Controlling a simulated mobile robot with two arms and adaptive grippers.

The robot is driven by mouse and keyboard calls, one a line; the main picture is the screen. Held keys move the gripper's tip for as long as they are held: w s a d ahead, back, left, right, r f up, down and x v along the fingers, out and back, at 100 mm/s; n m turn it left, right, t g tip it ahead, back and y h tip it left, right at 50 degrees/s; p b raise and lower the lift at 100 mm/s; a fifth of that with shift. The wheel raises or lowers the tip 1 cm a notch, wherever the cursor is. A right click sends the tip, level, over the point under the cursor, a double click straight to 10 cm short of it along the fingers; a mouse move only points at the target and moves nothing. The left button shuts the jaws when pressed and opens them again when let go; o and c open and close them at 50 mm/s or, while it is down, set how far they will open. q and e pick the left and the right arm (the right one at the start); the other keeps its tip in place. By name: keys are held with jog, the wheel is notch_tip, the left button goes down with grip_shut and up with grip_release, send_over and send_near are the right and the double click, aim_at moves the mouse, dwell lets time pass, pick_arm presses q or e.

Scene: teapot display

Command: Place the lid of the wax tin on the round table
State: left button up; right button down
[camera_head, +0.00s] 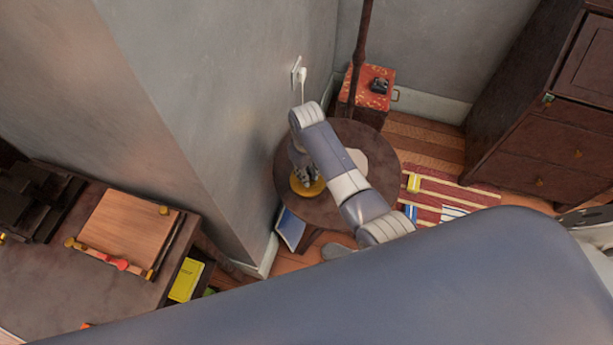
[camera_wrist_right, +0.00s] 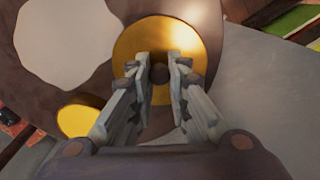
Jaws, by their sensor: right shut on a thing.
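The round table (camera_head: 370,136) is dark brown and stands beside the wall corner in the head view. My right gripper (camera_head: 308,181) is over its left part. In the right wrist view the gripper (camera_wrist_right: 160,75) is shut on the small dark knob of a gold disc, the lid (camera_wrist_right: 150,37). In the head view the lid (camera_head: 299,188) shows partly under the fingers. I cannot tell whether it touches the tabletop. A smaller golden round thing (camera_wrist_right: 76,118), perhaps the tin, is partly hidden behind the left finger in the wrist view. My left gripper is out of view.
A pale flat patch (camera_wrist_right: 65,40) lies on the table. A red-topped box (camera_head: 362,80) stands behind it. A desk with a wooden board (camera_head: 127,232) is at the left, a dark chest of drawers (camera_head: 540,125) at the right. A striped rug (camera_head: 450,195) lies on the floor.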

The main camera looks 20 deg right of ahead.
jog(key=shift+w, duration=0.35)
jog(key=shift+f, duration=1.75)
jog(key=shift+f, duration=0.15)
jog(key=c, duration=1.5)
grip_release()
jog(key=shift+c, duration=0.2)
notch_tip(320, 180, up, 12)
jog(key=p, duration=0.1)
jog(key=shift+r, duration=0.2)
